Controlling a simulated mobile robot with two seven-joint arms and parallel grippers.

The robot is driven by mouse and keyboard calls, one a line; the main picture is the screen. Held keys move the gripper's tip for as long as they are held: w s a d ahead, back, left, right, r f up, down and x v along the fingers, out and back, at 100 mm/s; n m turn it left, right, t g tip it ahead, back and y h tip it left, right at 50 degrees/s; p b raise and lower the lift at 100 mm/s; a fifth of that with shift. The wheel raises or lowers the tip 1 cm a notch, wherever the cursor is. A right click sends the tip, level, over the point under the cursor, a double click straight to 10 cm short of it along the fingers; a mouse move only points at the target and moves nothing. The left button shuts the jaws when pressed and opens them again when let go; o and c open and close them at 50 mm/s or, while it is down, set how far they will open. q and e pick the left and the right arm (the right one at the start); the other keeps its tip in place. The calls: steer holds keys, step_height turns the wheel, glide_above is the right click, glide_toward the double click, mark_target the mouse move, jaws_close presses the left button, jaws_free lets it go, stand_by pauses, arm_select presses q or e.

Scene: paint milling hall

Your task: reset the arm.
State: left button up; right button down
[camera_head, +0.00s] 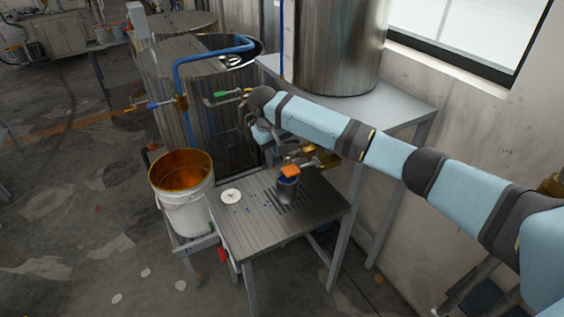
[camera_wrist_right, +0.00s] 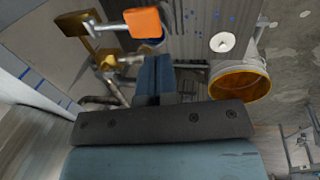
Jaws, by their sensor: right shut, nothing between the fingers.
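My right arm (camera_head: 320,122) reaches in from the right across the upper middle of the head view. It is bent, with its wrist end in front of the big steel vessel. My right gripper (camera_wrist_right: 153,80) shows in the right wrist view with its blue-grey fingers together and nothing between them. In the wrist view it points toward the steel table, with the orange-handled valve (camera_wrist_right: 143,22) just ahead and to the left. In the head view the gripper is hard to make out against the vessel and pipework. My left gripper is not in view.
A slatted steel table (camera_head: 252,238) carries a dark blue-rimmed cup (camera_head: 287,190) under the valve and a white disc (camera_head: 231,196). A white bucket (camera_head: 184,215), orange-brown inside, stands left of it. A steel vessel (camera_head: 160,95) stands behind.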

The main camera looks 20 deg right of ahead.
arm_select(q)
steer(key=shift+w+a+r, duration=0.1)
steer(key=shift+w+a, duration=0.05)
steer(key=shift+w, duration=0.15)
arm_select(e)
steer(key=shift+s+a+r, duration=0.1)
steer(key=shift+a+r, duration=0.4)
steer(key=shift+r, duration=0.4)
steer(key=shift+d, duration=0.1)
